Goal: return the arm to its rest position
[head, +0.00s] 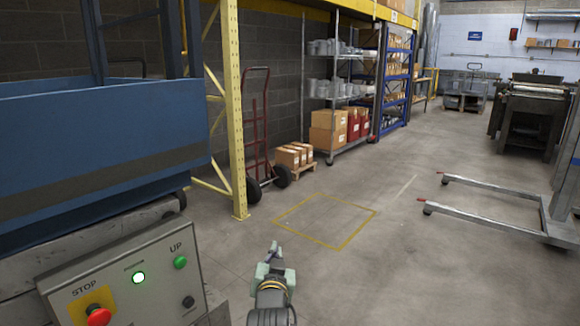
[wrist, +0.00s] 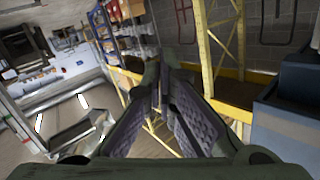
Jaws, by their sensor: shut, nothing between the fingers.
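My gripper (head: 274,252) shows at the bottom middle of the head view, in front of the open concrete floor. It points up and away in the picture. In the wrist view my gripper's fingers (wrist: 163,82) come together at their tips, with nothing between them. Part of my arm shows below the gripper in the head view; the rest of it is out of view.
A control box (head: 130,275) with STOP and UP buttons is at lower left, below a blue machine (head: 100,120). A yellow post (head: 233,120) and hand truck (head: 262,130) stand behind. A yellow floor square (head: 348,238) is empty. A lift (head: 500,195) stands right.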

